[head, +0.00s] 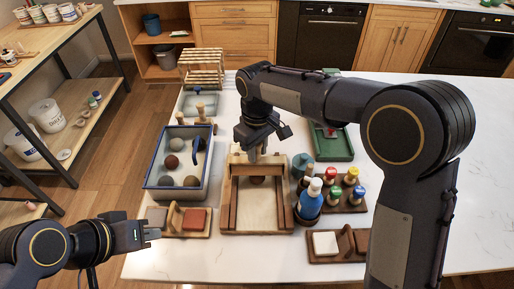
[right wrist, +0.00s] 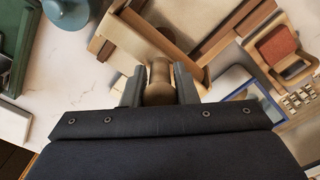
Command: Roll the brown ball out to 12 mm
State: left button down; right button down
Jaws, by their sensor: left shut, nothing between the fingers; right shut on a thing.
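My right gripper (head: 257,156) is above the far end of the board, shut on a wooden handle, which shows between the fingers in the right wrist view (right wrist: 158,82). The handle appears to join the pale wooden piece there (right wrist: 140,45). The ball cannot be made out in the right wrist view. My left gripper (head: 153,230) is shut and empty, left of the board's near end.
A blue tray (head: 150,186) with several clay balls stands left of the board. Bottles (head: 308,203) and a rack of coloured-top jars (head: 345,203) stand to the right. Small wooden holders (head: 196,222) flank the near end. The white table (head: 240,262) is clear in front.

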jog(key=shift+s+f, duration=0.25)
jog(key=shift+s, duration=0.4)
jog(key=shift+w, duration=0.2)
jog(key=shift+w+f, duration=0.15)
jog(key=shift+w, duration=0.2)
jog(key=shift+w+p, duration=0.1)
jog(key=shift+p, duration=0.2)
jog(key=shift+w+f+p, duration=0.1)
jog(key=shift+w+p, duration=0.2)
jog(key=shift+w, duration=0.2)
jog(key=shift+s, duration=0.1)
